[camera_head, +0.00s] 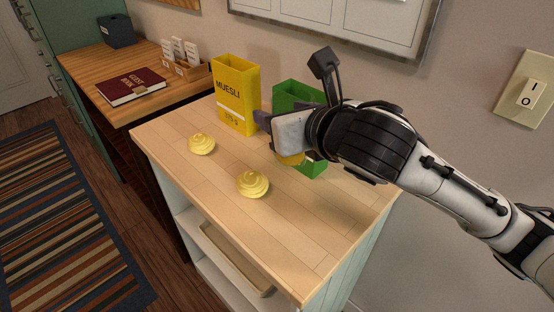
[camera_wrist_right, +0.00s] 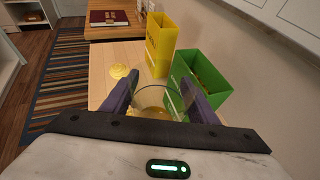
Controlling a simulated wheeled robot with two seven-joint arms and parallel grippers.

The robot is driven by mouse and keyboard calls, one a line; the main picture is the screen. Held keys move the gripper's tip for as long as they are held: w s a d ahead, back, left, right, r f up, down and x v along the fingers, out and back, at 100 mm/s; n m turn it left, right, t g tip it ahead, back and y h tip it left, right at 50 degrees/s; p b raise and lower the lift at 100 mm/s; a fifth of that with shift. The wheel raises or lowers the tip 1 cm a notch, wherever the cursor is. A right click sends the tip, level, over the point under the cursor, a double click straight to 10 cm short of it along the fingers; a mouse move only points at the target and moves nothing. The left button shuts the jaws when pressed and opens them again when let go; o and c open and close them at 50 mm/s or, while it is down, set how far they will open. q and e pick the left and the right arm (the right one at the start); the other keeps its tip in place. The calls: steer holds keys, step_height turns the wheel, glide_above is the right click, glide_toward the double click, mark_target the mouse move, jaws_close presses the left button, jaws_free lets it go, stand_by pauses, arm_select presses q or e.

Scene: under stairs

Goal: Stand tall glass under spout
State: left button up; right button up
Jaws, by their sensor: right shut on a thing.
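My right gripper (camera_wrist_right: 158,100) is shut on a clear round-rimmed thing that looks like a glass (camera_wrist_right: 152,98). Yellow shows in or through it; I cannot tell which. In the head view, my right gripper (camera_head: 284,140) is over the wooden top, beside the green box, and a yellow part (camera_head: 291,158) shows below it. Most of the held thing is hidden by the gripper, so its height is unclear. I see no spout in either view. My left gripper is not in view.
The wooden cabinet top (camera_head: 310,225) bears a yellow MUESLI box (camera_head: 236,95), an open green box (camera_head: 298,92) and two yellow swirled things, one left (camera_head: 201,144) and one nearer (camera_head: 253,184). Its front right is clear. A desk (camera_head: 85,68) with a red guest book (camera_head: 131,86) stands behind left.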

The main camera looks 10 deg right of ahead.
step_height(320, 180, down, 12)
steer(key=shift+w+r+b, duration=0.1)
steer(key=shift+b, duration=0.65)
steer(key=o, duration=1.5)
